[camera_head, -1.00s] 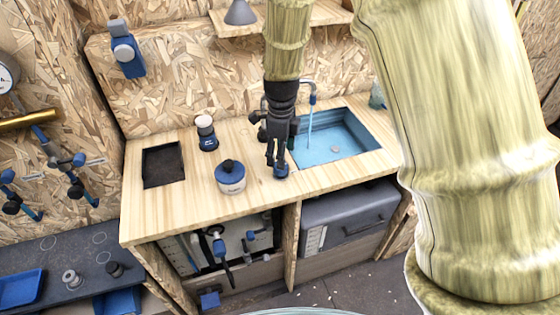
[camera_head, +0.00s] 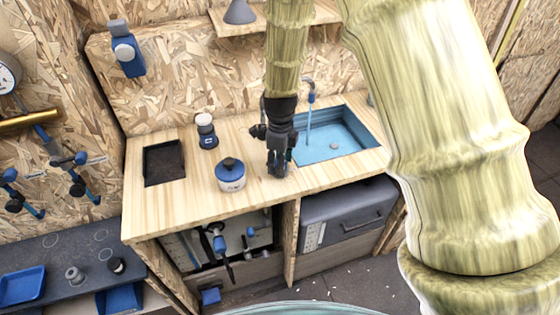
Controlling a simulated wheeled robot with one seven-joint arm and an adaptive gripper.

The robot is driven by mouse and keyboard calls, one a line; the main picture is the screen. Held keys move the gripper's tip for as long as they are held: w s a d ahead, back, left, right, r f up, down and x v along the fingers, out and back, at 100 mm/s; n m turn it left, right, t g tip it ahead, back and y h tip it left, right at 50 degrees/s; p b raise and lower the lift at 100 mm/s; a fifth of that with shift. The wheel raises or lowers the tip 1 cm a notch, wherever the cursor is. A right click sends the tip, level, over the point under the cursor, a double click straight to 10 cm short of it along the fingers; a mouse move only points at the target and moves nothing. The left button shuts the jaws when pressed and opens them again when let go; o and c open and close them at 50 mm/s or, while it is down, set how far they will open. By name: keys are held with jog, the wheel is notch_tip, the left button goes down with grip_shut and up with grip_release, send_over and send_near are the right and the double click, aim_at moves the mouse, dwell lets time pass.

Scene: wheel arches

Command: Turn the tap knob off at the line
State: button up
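My gripper (camera_head: 277,168) points down at the wooden counter, just left of the blue sink (camera_head: 350,142). Its fingertips are low, at the spot by the sink's front left corner where the blue tap knob stands. The fingers now hide almost all of the knob, so I cannot tell whether they grip it or how it is turned. The tap spout (camera_head: 311,88) rises behind the sink's left side, and a thin blue stream (camera_head: 309,122) runs down from it into the basin. No line by the knob can be made out.
A white jar with a blue lid (camera_head: 230,176) stands close left of my gripper. A white-topped container (camera_head: 206,131) and a dark recessed tray (camera_head: 164,163) are farther left on the counter (camera_head: 185,208). A shelf with a grey cone (camera_head: 240,12) hangs above.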

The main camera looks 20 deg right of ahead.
jog(key=c, duration=0.5)
jog(key=shift+n, duration=0.3)
jog(key=n+p, duration=0.1)
jog(key=n, duration=0.1)
jog(key=shift+r+n, duration=0.1)
jog(key=shift+n, duration=0.2)
jog(key=n, duration=0.4)
jog(key=shift+n+p, duration=0.3)
jog(key=shift+p, duration=0.1)
jog(key=n, duration=0.5)
jog(key=shift+p, duration=0.3)
jog(key=shift+n, duration=2.5)
jog(key=o, duration=1)
